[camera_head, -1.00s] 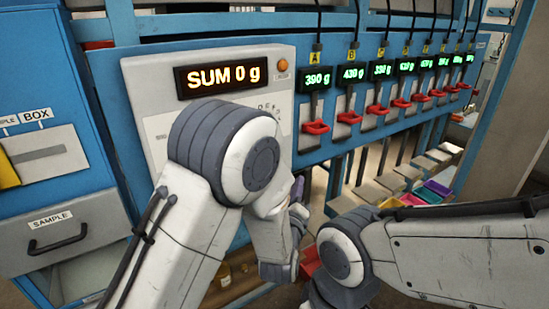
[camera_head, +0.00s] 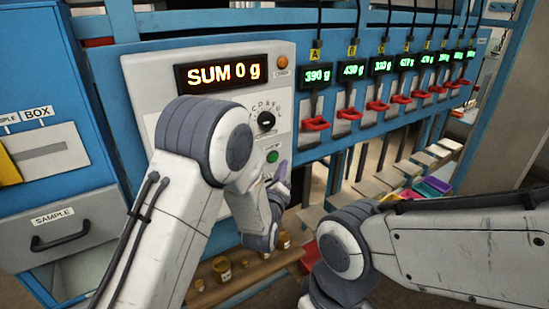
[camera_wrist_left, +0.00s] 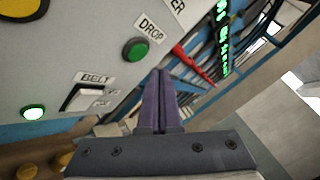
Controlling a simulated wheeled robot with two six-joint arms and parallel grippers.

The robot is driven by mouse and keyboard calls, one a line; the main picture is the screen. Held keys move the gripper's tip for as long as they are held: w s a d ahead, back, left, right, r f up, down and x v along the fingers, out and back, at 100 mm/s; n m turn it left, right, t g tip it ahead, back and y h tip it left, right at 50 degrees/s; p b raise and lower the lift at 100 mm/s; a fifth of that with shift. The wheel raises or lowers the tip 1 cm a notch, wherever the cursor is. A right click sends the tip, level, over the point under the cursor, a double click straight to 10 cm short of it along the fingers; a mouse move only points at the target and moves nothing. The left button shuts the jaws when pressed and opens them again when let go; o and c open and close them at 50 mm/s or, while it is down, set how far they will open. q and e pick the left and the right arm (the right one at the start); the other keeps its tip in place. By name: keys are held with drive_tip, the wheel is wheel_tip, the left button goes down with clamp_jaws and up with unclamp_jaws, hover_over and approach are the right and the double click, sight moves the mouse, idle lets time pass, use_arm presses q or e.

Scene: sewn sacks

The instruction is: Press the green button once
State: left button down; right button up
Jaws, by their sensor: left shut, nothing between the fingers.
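The green button (camera_head: 272,156) sits on the grey panel in the head view, just right of my left forearm. In the left wrist view the green button (camera_wrist_left: 135,50) is round, with a dark rim, beneath a DROP label. My left gripper (camera_head: 283,170) is shut and empty, close to the button at its lower right. In the wrist view its purple fingers (camera_wrist_left: 159,82) lie together, tips to the lower right of the button. Whether they touch the panel I cannot tell. My right arm enters from the right; its gripper is not visible.
The panel has a SUM 0 g display (camera_head: 222,75), a black dial (camera_head: 266,121) and an orange lamp (camera_head: 282,62). In the wrist view a BELT switch (camera_wrist_left: 84,97) and a lit green light (camera_wrist_left: 33,112) are nearby. Red levers (camera_head: 315,124) line the right.

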sight(278, 155)
use_arm(q)
drive_tip(key=shift+w+a, duration=0.55)
drive_tip(key=shift+w, duration=0.15)
idle(1.5)
drive_tip(key=shift+w, duration=0.1)
drive_tip(key=shift+w+a+b, duration=0.2)
drive_tip(key=shift+w+b, duration=0.05)
drive_tip(key=shift+b, duration=0.1)
drive_tip(key=shift+w+a, duration=0.25)
drive_tip(key=shift+w, duration=0.1)
idle(0.7)
drive_tip(key=shift+s, duration=0.1)
drive_tip(key=shift+s+d+b, duration=0.45)
drive_tip(key=shift+s+b, duration=0.05)
drive_tip(key=shift+s, duration=0.1)
